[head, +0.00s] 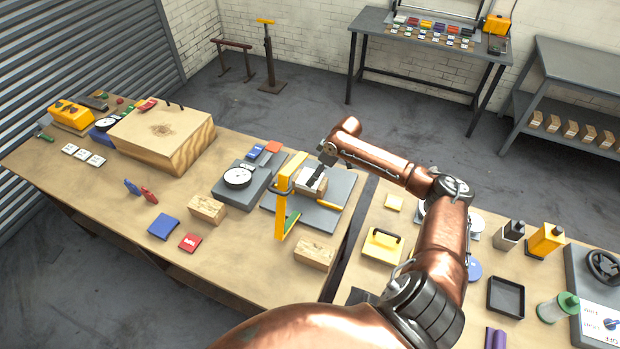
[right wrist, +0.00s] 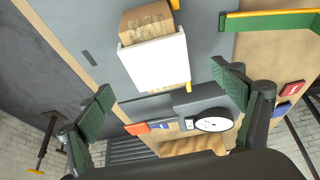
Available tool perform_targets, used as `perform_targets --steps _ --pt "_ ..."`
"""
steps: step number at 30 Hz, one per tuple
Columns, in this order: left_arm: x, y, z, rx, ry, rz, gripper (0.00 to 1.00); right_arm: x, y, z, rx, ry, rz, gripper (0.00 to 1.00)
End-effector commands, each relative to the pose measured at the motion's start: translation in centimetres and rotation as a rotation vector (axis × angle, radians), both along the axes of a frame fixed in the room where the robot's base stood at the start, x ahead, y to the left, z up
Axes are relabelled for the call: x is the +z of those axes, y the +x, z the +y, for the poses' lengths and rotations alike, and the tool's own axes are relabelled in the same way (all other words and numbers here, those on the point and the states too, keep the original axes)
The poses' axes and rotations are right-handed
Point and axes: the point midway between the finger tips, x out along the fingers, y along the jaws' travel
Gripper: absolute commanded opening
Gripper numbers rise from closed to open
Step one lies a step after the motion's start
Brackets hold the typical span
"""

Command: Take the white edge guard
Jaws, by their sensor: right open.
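The white edge guard (right wrist: 153,66) is a flat white piece against one side of a wooden block (right wrist: 146,24) in the right wrist view. In the head view the guard (head: 314,181) is small and partly hidden by my right gripper (head: 325,163). The block sits on a grey plate (head: 330,214). My right gripper is open; in the wrist view its green-padded fingers (right wrist: 164,105) stand apart, with the guard beyond them and nothing between them. My left gripper is not in view.
A yellow upright frame with a green strip (head: 283,205) stands just left of the block. A grey base with a round dial (head: 238,178) is farther left. Loose wooden blocks (head: 315,253) lie at the front. A gap separates this table from the right one.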

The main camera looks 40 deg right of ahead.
Motion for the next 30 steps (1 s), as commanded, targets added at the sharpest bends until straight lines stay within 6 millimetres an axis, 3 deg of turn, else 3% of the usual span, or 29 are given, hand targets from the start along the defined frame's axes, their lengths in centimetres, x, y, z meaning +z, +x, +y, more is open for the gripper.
perform_targets --steps 3,5,8,13,18,30 --pt "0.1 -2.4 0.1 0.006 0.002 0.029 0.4 -1.7 0.6 0.4 0.0 0.004 0.003 0.87" --pt "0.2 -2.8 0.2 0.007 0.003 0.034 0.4 -2.6 0.9 0.4 -0.001 0.004 0.002 0.87" --pt "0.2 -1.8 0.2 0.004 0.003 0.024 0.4 -3.9 1.3 0.5 -0.002 0.002 0.002 0.87" --pt "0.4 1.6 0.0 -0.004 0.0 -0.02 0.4 -4.6 1.5 0.6 -0.002 0.001 0.002 0.87" --pt "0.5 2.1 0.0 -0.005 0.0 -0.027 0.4 -4.6 1.5 0.6 -0.001 0.001 0.003 0.87" --pt "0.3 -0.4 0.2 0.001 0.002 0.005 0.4 -4.6 1.4 0.5 -0.003 0.0 0.002 0.59"
